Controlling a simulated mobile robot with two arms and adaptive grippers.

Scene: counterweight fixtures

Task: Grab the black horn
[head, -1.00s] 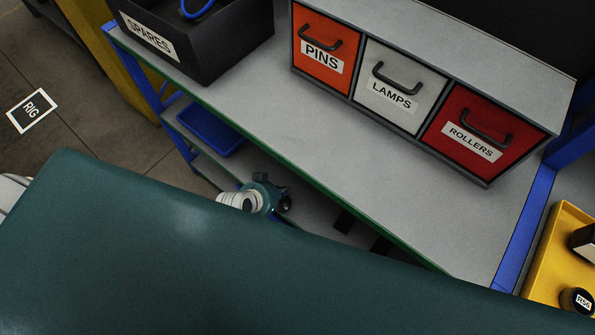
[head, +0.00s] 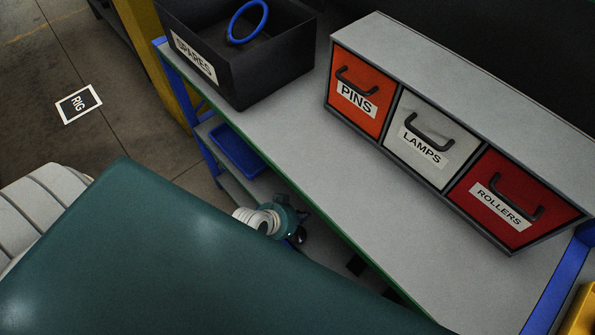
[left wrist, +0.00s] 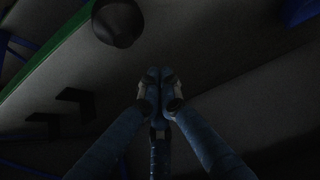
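I cannot pick out a black horn for certain in either view. In the left wrist view, a dark rounded object (left wrist: 118,22) shows at the top, near a green edge; I cannot tell what it is. My left gripper (left wrist: 159,76) has its blue fingers drawn together, with the tips touching and nothing visible between them. In the head view, the wrist of my left arm shows beside the bench's front edge, low by the lower shelf, and the fingers are hidden there. My right gripper is not in view.
A grey bench (head: 390,225) carries a black SPARES bin (head: 265,75) holding a blue ring (head: 236,36), and a drawer unit labelled PINS (head: 357,88), LAMPS (head: 430,137) and ROLLERS (head: 512,198). A blue tray (head: 236,150) lies below. A RIG sign (head: 79,104) marks the floor.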

